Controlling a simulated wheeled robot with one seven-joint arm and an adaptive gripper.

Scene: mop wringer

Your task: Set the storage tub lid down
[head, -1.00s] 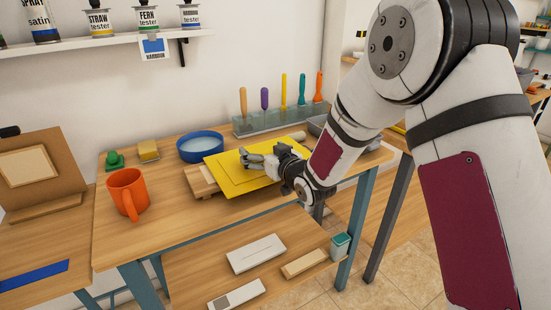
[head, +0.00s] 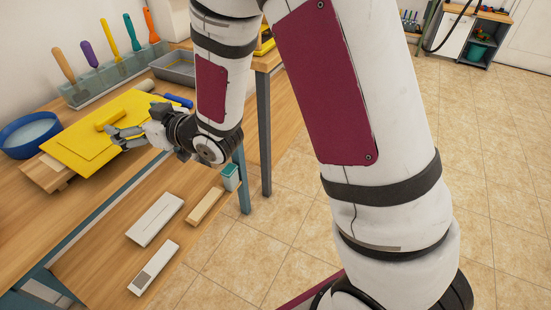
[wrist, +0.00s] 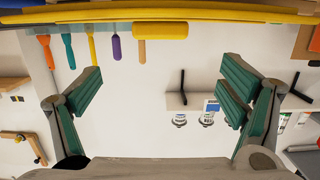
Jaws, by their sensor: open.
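The yellow storage tub lid (head: 75,148) lies on the workbench, its left edge over a light wooden piece (head: 45,172). Its raised yellow bar handle (head: 110,119) is in plain view. My gripper (head: 118,137) is just in front of the handle, low over the lid's right part, with its fingers apart and nothing between them. In the wrist view, the open teal-padded fingers (wrist: 165,92) frame empty space; the lid's edge (wrist: 80,14) and the handle (wrist: 172,30) show at the top, beyond the fingertips. I cannot tell whether a finger touches the lid.
A blue bowl (head: 29,134) stands left of the lid. Behind it is a rack (head: 105,80) with several coloured-handled tools. A grey tray (head: 175,68) and a blue-handled item (head: 179,100) lie to the right. The lower shelf holds boxes (head: 155,218). Open tiled floor is at right.

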